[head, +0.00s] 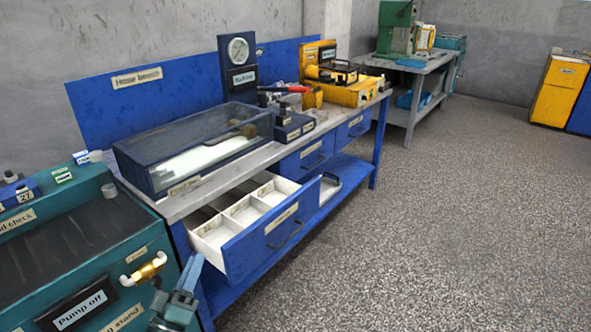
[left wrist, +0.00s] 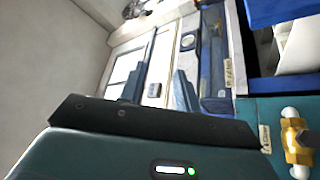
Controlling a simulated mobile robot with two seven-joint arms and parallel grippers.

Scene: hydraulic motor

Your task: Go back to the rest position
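My left gripper (head: 176,289) is at the bottom of the head view, in front of the teal test stand (head: 75,245) and beside the near end of the blue workbench. In the left wrist view my left gripper (left wrist: 164,72) has its two dark fingers apart with nothing held between them. My right gripper is in neither view.
A blue drawer (head: 265,250) with white compartments stands pulled out from the workbench (head: 150,192). A brass fitting (head: 146,270) juts from the test stand near my left gripper. A glass-topped case (head: 195,150) sits on the bench. The speckled floor (head: 450,210) at right is clear.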

